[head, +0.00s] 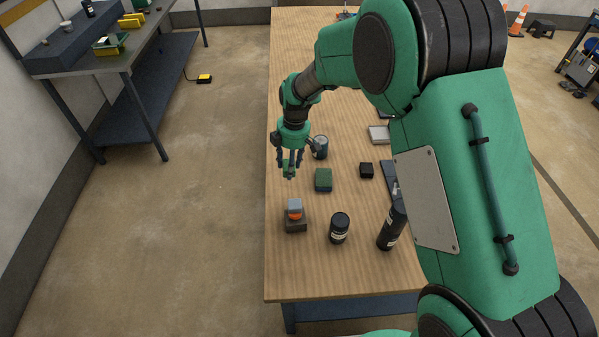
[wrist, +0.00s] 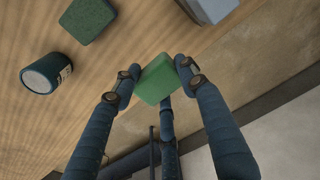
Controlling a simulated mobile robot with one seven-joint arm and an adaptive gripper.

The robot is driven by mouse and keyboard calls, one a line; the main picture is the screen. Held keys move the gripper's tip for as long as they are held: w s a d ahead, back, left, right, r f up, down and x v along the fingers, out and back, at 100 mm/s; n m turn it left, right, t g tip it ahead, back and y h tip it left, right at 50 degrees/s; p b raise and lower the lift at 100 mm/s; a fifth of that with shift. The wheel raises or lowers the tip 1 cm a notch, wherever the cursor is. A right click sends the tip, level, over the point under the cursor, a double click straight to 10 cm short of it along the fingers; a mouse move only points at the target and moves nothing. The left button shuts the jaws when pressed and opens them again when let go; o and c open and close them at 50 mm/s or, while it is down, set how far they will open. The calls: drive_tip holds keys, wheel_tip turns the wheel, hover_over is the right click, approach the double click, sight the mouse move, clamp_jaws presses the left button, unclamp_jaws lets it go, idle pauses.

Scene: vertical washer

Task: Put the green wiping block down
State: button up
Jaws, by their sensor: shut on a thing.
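A grey-topped can (head: 320,147) stands just right of my gripper. A dark box (head: 296,226) carrying an orange and blue-grey piece (head: 295,206), a black jar (head: 339,228) and a black bottle (head: 391,228) stand nearer. A small black block (head: 366,170) lies right. The table's (head: 290,270) front-left corner is bare.

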hover_over(288, 193)
wheel_tip(288, 193, down, 5)
drive_tip(key=shift+d+f, duration=0.15)
drive_tip(key=shift+f, duration=0.1)
drive_tip(key=shift+f, duration=0.2)
drive_tip(key=shift+f+b, duration=1.45)
drive_tip(key=shift+f, duration=1.75)
drive_tip(key=shift+f+b, duration=0.3)
drive_tip(key=shift+f, duration=0.25)
drive_tip(key=o, duration=1.3)
drive_tip(key=shift+c, duration=0.2)
drive_tip(key=shift+r, duration=0.1)
drive_tip(key=shift+w+d+r, duration=0.1)
drive_tip(key=shift+d+r, duration=0.1)
drive_tip(key=shift+r, duration=1.75)
drive_tip(key=shift+s+d+r, duration=0.1)
drive_tip(key=shift+d+r, duration=0.1)
drive_tip(key=shift+r, duration=1.8)
drive_tip(key=shift+w+d+r, duration=0.1)
drive_tip(key=shift+d+r, duration=0.1)
drive_tip(key=shift+r, duration=1.75)
